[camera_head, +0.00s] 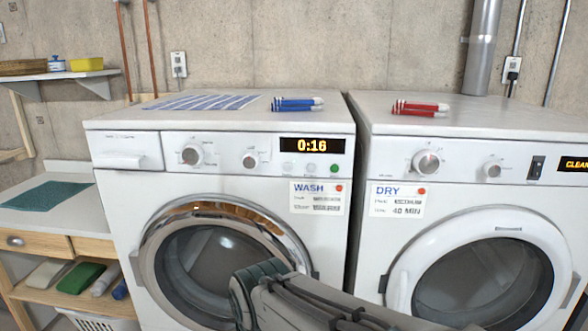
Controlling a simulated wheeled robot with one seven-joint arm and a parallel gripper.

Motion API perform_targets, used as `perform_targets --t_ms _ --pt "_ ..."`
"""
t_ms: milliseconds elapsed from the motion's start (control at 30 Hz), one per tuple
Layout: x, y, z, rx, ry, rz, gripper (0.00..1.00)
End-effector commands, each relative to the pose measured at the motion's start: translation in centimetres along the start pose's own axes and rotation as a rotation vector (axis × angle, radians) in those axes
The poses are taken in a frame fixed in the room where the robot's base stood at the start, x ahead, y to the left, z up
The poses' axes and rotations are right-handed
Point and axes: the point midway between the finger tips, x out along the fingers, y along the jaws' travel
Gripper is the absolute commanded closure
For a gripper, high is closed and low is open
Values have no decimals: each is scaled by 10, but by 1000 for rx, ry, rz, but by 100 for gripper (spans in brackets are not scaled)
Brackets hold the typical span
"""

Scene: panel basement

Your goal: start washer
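The washer (120,200) is the white front-loader on the left, marked by a WASH card (318,198) with a red dot. Its round chrome-rimmed door (160,225) appears closed. The control panel has a larger knob (191,155), a smaller knob (250,160), and a lit display (312,146) reading 0:16. Under the display are small pale buttons (312,169) and a green button (335,169). A detergent drawer (125,150) is at the panel's left, shut. My grey arm rises from the bottom right and covers the door's lower right; no gripper fingers are visible.
The dryer (365,245), with a DRY card (398,199), stands close on the right. A striped cloth (200,102) and blue-handled items (297,104) lie on the washer; red-handled items (420,108) lie on the dryer. A wooden-drawer counter (35,245) is at left.

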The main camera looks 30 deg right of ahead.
Motion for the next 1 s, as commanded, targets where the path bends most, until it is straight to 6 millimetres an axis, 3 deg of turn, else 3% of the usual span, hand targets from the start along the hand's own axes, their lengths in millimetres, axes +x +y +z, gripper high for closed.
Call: perform_targets --t_ms 33,200,1000 --pt "0 0 0 0 0 0 56" --pt "0 0 0 0 0 0 100" --pt "0 0 0 0 0 0 100"
